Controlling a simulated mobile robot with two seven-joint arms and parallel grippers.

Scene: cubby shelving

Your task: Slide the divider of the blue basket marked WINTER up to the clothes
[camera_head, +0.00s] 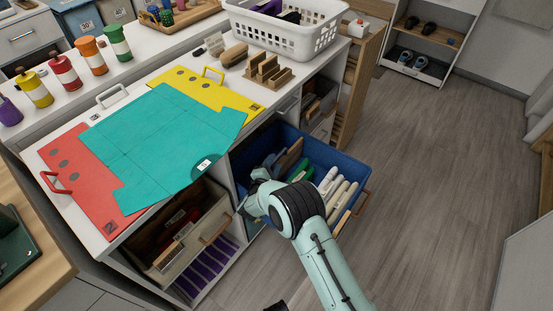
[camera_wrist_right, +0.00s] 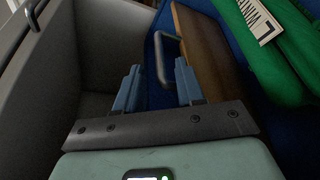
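The blue basket (camera_head: 349,163) is pulled out from the shelving. Its wooden divider (camera_head: 290,158) stands across the inside; the divider (camera_wrist_right: 208,50) has a grey metal handle (camera_wrist_right: 160,58) on its left face in the wrist view. Right of the divider lie clothes: a green item (camera_head: 328,180) and several pale rolls (camera_head: 343,192). The green item (camera_wrist_right: 265,60) carries a white tag with partly readable letters (camera_wrist_right: 258,18). My right gripper (camera_wrist_right: 158,66) is open, with the handle showing between its fingertips; contact cannot be told.
An open drawer (camera_head: 180,225) is left of the blue basket. The floor at right is free.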

